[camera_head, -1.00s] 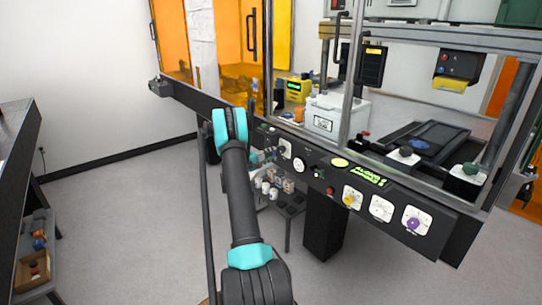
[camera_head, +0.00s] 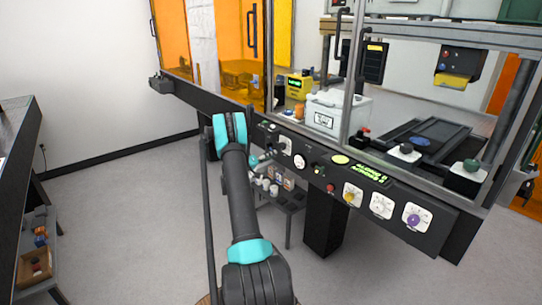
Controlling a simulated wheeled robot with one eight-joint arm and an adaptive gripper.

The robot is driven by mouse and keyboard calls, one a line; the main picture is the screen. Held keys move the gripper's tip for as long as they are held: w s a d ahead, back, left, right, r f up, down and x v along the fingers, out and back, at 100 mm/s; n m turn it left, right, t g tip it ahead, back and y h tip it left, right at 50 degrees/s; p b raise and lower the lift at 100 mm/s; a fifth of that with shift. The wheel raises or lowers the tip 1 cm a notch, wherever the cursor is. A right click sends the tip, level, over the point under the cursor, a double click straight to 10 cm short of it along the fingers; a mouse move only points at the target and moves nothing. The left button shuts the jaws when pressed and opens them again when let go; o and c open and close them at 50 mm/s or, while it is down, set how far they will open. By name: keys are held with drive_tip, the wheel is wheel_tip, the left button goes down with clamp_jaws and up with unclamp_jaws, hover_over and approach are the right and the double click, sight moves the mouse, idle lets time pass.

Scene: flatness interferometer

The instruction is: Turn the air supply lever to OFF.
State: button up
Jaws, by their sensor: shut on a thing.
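My arm reaches from the bottom of the head view to the left part of the dark control panel (camera_head: 322,184). My gripper (camera_head: 261,160) is small and mostly behind my forearm, at the panel's left part beside a white round plate (camera_head: 285,144). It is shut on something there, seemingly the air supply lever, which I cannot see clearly. The lever's angle and any OFF marking cannot be read from here.
Several knobs, including a yellow one (camera_head: 349,197) and a purple one (camera_head: 413,219), line the panel's right part. Below stands a low grey shelf (camera_head: 284,201) with small items. Open floor (camera_head: 130,220) lies left of my arm, before a dark bench (camera_head: 15,150).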

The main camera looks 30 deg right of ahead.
drive_tip(key=shift+w+a+f+m, duration=0.1)
drive_tip(key=shift+w+f+m, duration=0.45)
drive_tip(key=shift+m, duration=1.2)
drive_tip(key=shift+w+a+f+m, duration=0.1)
drive_tip(key=shift+w+f+m, duration=0.1)
drive_tip(key=shift+w+m, duration=1.1)
drive_tip(key=shift+w+f+m, duration=0.35)
drive_tip(key=shift+m, duration=1.8)
drive_tip(key=o, duration=1.2)
drive_tip(key=shift+c, duration=0.2)
drive_tip(key=shift+a, duration=0.1)
drive_tip(key=a, duration=1.1)
drive_tip(key=shift+s+a, duration=0.4)
drive_tip(key=shift+s, duration=0.05)
drive_tip(key=shift+r, duration=0.1)
